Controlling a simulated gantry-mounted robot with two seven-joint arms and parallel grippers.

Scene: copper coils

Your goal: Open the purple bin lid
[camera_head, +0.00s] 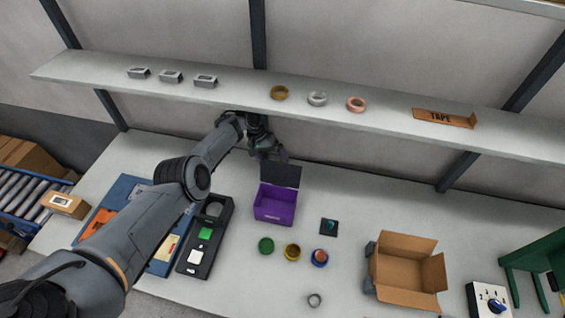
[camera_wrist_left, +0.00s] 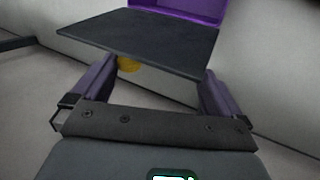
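The purple bin (camera_head: 275,205) stands on the white table near the centre of the head view. Its dark lid (camera_head: 281,174) is raised, standing up at the bin's back edge, and the inside of the bin shows. My left gripper (camera_head: 270,154) is behind and above the lid, below the shelf. In the left wrist view the lid (camera_wrist_left: 140,38) spans beyond the fingertips, with part of the purple bin (camera_wrist_left: 185,8) past it. My left gripper (camera_wrist_left: 158,70) has its fingers wide apart with nothing held. Whether it touches the lid I cannot tell. My right gripper is out of view.
A shelf (camera_head: 235,96) with coils and a tape holder hangs above the gripper. An open cardboard box (camera_head: 407,268) stands to the right, and a black tray (camera_head: 206,236) to the left.

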